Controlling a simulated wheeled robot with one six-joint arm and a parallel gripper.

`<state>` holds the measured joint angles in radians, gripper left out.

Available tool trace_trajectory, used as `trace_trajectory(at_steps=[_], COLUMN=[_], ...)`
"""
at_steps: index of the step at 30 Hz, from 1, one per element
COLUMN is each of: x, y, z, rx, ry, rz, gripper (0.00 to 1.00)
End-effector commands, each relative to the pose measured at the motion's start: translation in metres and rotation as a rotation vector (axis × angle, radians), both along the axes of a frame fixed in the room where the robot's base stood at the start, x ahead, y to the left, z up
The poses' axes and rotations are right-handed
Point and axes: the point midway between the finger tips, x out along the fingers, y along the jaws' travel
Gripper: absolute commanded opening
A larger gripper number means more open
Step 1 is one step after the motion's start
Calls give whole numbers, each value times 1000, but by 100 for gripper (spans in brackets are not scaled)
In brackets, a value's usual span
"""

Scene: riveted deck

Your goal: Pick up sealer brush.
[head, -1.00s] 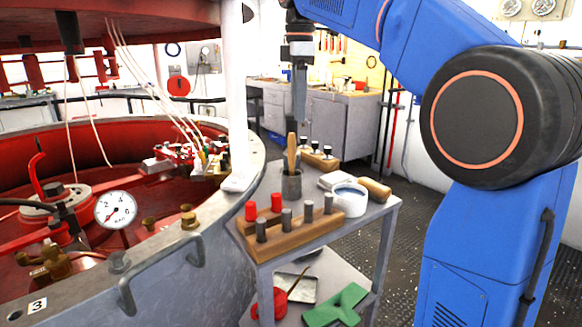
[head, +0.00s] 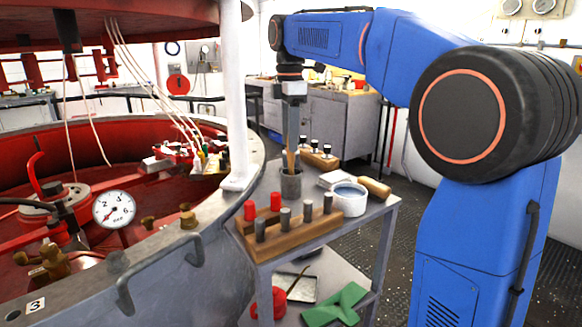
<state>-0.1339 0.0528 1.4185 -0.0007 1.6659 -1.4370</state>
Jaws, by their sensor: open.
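A wooden handle, which I take for the sealer brush (head: 290,161), stands upright in a small grey cup (head: 291,184) on the cart top. Its lower end is hidden inside the cup. My gripper (head: 293,148) points straight down over the cup, with its fingers at the upper part of the handle. The fingers overlap the handle in the head view and hide its top. The gripper is open, seen edge-on, and I cannot tell whether the handle lies between the fingers.
A wooden block (head: 290,235) with red and grey pegs stands in front of the cup. A white tub (head: 350,199) is at its right, and another peg block (head: 320,160) behind. The lower shelf holds a green cross-shaped piece (head: 335,306). A white post (head: 235,100) rises at the left.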

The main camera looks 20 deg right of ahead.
Motion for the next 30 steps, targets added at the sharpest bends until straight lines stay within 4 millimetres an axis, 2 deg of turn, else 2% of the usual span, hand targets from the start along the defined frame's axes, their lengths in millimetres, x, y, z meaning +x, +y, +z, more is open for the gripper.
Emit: trace_trajectory(at_steps=[3, 8, 19, 28, 29, 30], x=[0, 0, 2, 2, 2, 2], y=[0, -1, -4, -4, -4, -4], z=[-11, -18, -62, -67, -67, -67], rx=[0, 0, 0, 0, 0, 0], ry=[1, 0, 1, -1, -1, -1], rz=[0, 0, 0, 0, 0, 0], gripper=[40, 40, 40, 40, 38, 28])
